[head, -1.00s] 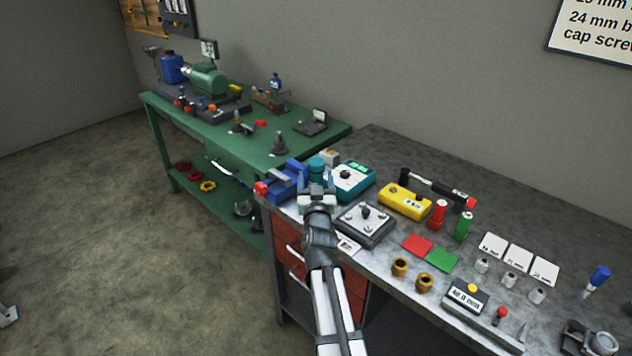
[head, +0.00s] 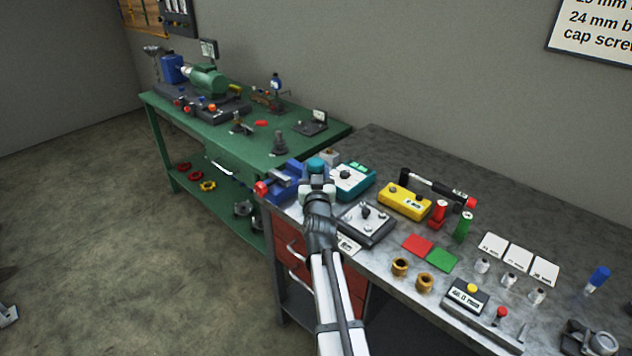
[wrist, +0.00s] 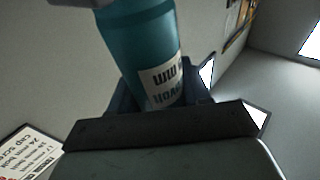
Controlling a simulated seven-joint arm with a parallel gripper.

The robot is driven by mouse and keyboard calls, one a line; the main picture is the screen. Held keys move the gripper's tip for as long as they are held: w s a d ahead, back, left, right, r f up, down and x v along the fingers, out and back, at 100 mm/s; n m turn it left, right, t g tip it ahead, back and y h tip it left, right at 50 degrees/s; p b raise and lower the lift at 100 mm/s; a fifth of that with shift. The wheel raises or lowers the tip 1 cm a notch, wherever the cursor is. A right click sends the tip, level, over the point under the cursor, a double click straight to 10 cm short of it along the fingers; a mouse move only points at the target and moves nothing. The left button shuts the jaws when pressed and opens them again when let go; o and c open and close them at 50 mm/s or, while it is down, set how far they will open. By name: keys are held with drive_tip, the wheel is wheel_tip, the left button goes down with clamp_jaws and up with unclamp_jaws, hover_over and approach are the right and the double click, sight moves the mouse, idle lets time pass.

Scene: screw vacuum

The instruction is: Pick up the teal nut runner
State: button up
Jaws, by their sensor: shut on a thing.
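The teal nut runner (head: 316,164) shows in the head view as a small teal cylinder at the tip of my arm, at the left end of the grey bench. Its lower part is hidden by my gripper (head: 317,180). In the wrist view the nut runner (wrist: 146,55) is a large teal cylinder with a white label, which appears upside down. My gripper (wrist: 158,92) is shut on it, with dark fingers at either side. I cannot tell whether its base touches anything.
A blue vise (head: 287,178) is just left of my gripper. A teal box (head: 354,180) is close on the right, and a grey plate with knobs (head: 366,224) is nearer. A yellow box (head: 404,201) stands farther right. The back right of the grey bench (head: 540,200) is clear.

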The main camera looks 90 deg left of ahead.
clamp_jaws()
drive_tip(key=shift+r, duration=5)
